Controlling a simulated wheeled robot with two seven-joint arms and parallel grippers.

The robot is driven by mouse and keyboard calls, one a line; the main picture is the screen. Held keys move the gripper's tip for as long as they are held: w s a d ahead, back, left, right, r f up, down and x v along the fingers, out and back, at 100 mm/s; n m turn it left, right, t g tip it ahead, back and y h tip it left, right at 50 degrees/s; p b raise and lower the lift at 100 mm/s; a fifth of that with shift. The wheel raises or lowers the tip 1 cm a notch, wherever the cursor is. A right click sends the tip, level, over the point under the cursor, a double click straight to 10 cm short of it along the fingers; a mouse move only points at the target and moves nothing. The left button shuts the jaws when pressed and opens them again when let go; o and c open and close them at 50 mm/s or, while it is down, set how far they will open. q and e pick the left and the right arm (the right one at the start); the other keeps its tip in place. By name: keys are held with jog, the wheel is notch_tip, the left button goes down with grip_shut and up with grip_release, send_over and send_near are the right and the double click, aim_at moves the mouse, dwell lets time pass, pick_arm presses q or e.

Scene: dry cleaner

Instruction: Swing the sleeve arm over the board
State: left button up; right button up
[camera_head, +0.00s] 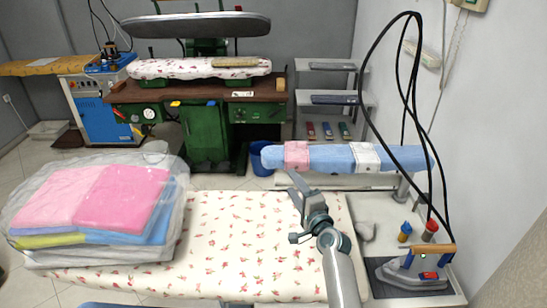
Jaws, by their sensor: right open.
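The sleeve arm (325,158) is a long blue padded bar with a pink band and a white band. It lies across the picture behind the board's right part, carried by a grey post at its right end. The board (240,245) has a cream cover with small red flowers. My right gripper (296,185) is open and empty over the board's far right part, just in front of the pink band. It looks apart from the sleeve arm, though the exact gap is hard to judge. My left gripper is not in view.
A plastic-wrapped pile of folded clothes (100,205) covers the board's left end. An iron (415,270) rests at the right, near two spools (430,231) and hanging black cables (402,100). A green press (205,130) and grey shelves (325,97) stand behind.

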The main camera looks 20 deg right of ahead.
aim_at(274, 156)
jog(key=w+b, duration=0.2)
jog(key=w, duration=0.3)
jog(key=w+a+b, duration=0.1)
jog(key=w+b, duration=0.2)
jog(key=w, duration=0.2)
jog(key=w+b, duration=0.3)
jog(key=w, duration=0.2)
jog(key=shift+w+a+f, duration=0.1)
jog(key=shift+a+f, duration=0.15)
jog(key=shift+a, duration=0.1)
jog(key=shift+w+a+r+b, duration=0.1)
jog(key=shift+w+r+b, duration=0.1)
jog(key=shift+w+b, duration=0.55)
jog(key=shift+w, duration=0.1)
grip_shut()
